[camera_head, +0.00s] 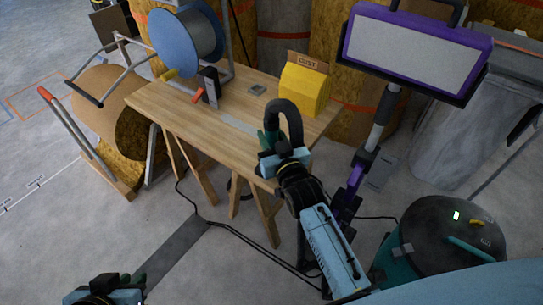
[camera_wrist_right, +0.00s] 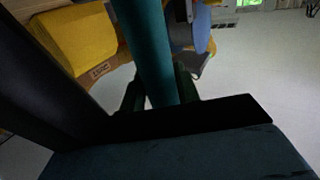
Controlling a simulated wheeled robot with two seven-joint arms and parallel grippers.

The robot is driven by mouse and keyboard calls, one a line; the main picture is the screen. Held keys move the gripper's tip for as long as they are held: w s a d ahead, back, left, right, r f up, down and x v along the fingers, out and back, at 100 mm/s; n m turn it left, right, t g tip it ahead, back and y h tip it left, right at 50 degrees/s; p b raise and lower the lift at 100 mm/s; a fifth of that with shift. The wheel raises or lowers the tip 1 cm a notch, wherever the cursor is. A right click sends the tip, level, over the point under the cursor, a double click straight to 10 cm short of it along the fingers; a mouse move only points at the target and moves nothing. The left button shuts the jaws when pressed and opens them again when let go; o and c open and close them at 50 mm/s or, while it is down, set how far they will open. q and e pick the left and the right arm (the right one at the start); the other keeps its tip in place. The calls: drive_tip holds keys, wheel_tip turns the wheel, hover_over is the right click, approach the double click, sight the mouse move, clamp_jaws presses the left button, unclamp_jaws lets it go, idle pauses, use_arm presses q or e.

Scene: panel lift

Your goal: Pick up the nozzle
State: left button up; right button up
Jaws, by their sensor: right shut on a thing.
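The nozzle (camera_wrist_right: 148,45) is a teal tube between my right gripper's dark fingers in the right wrist view. In the head view, a black hose (camera_head: 288,106) curves up and over at the right gripper (camera_head: 271,143), where teal shows beside it. My right gripper is shut on the nozzle, above the near right part of the table. The gripper and hose hide much of the nozzle in the head view. My left gripper (camera_head: 126,284) is low at the left, over the floor and away from the table. Its finger gap is not clear.
The wooden table (camera_head: 180,112) holds a yellow dust box (camera_head: 305,92), a small grey item (camera_head: 257,89) and a black tool with a red part (camera_head: 209,84). A teal-and-black vacuum (camera_head: 440,240) and a purple-framed lamp (camera_head: 415,50) are right.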

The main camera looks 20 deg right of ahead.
clamp_jaws()
drive_tip(key=shift+r, duration=0.2)
